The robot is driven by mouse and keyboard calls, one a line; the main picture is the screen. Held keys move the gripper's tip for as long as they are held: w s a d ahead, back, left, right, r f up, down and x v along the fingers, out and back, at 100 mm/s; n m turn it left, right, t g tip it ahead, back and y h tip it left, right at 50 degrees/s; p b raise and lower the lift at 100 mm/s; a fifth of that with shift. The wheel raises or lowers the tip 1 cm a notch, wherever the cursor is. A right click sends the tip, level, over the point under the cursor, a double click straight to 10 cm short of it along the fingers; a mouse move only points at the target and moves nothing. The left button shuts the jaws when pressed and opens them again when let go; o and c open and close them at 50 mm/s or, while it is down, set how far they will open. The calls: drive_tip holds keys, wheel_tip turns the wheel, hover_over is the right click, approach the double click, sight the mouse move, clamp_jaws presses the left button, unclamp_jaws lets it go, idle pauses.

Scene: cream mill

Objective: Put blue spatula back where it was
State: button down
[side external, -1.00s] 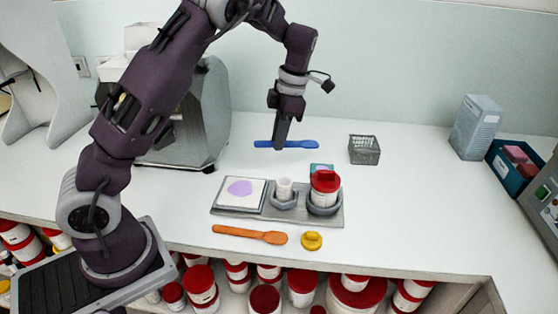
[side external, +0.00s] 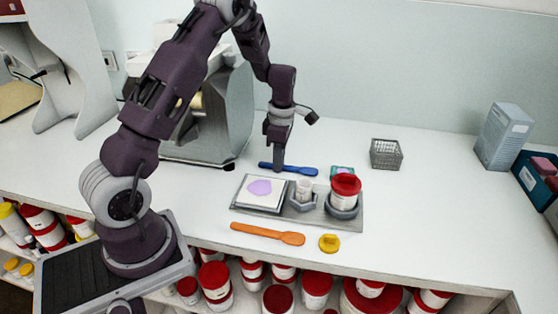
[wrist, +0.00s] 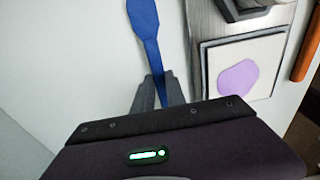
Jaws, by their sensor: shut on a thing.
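The blue spatula (side external: 300,170) is at the back edge of the grey tray (side external: 345,222), behind the white tile with the purple patch (side external: 262,189). It lies level, at or just above the counter; I cannot tell whether it touches. My gripper (side external: 279,168) points down and is shut on the spatula's handle. In the wrist view the spatula (wrist: 146,22) runs up from between the two fingers (wrist: 159,92), its broad end at the top. The part of the handle below the fingers is hidden by my gripper.
An orange spatula (side external: 266,234) and a yellow lid (side external: 329,243) lie in front of the tray. A red-lidded jar (side external: 345,188) and a small white cup (side external: 304,189) stand on the tray. A wire basket (side external: 386,154) is behind right. The mill (side external: 205,120) stands behind left.

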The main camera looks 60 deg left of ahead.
drive_tip(key=shift+f, duration=0.1)
drive_tip(key=c, duration=1.4)
unclamp_jaws()
drive_tip(key=shift+o, duration=0.2)
wheel_tip(320, 180, up, 12)
drive_tip(key=s+d+r+m+t, duration=0.2)
drive_tip(key=s+d+r+m, duration=0.2)
drive_tip(key=d+r+m, duration=0.3)
drive_tip(key=s+d+r+m+t, duration=0.1)
drive_tip(key=s+d+m+t, duration=0.1)
drive_tip(key=s+d+m, duration=0.4)
drive_tip(key=s+d+r+m+t, duration=0.2)
drive_tip(key=s+d+m, duration=0.4)
drive_tip(key=s+m, duration=0.7)
drive_tip(key=shift+s+d+r+m, duration=0.2)
drive_tip(key=shift+s+r+m, duration=0.15)
drive_tip(key=shift+m, duration=0.15)
